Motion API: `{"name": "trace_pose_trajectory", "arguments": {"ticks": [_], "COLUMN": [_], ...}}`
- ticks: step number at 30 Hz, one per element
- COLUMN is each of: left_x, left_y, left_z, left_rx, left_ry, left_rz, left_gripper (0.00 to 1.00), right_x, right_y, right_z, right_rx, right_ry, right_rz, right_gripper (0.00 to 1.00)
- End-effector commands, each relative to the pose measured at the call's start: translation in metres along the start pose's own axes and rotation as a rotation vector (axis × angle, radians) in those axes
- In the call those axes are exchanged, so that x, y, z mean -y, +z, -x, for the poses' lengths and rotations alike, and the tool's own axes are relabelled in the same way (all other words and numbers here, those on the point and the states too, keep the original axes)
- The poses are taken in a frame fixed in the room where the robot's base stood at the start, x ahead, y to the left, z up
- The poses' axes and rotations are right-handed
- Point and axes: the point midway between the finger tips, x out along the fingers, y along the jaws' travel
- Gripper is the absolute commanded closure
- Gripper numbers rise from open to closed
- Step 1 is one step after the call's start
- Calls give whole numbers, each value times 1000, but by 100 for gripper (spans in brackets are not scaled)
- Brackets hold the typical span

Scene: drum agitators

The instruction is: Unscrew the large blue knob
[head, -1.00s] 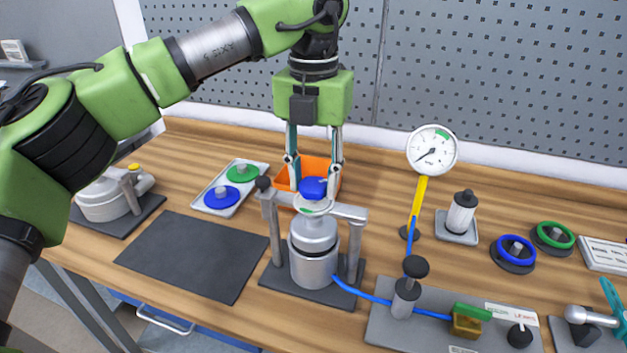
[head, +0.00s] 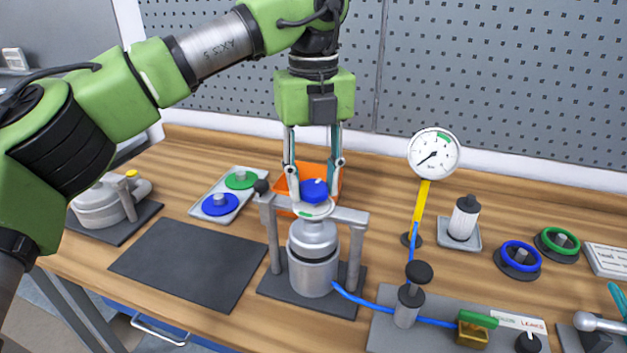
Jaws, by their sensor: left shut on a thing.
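The large blue knob (head: 314,190) sits at the top of the grey metal vessel (head: 313,262), above a pale disc with green marks (head: 314,210). A light mark shows on the knob's top. My left gripper (head: 314,192) points straight down from above, with one finger on each side of the knob, shut on it. The vessel stands in a metal frame with a crossbar (head: 345,214) on a dark base plate. My right gripper is not in view.
An orange bin (head: 325,172) stands just behind the knob. A tray (head: 252,204) with green and blue discs is to the left, beside a bare dark mat (head: 188,262). A gauge (head: 433,153) on a yellow post and a blue hose are at the right.

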Motion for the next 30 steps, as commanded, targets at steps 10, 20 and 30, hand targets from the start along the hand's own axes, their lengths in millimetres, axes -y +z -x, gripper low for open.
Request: {"name": "trace_pose_trajectory", "arguments": {"ticks": [10,20,30], "left_x": [0,0,1], "left_y": [-2,-1,0], "left_z": [-5,-3,13], "left_rx": [-8,-4,1], "left_ry": [9,5,1], "left_rz": [6,6,8], "left_gripper": [88,49,49], "right_x": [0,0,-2], "right_y": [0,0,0], "right_z": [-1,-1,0], "right_rx": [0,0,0], "right_ry": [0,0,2], "right_rz": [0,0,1], "right_gripper": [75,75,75]}}
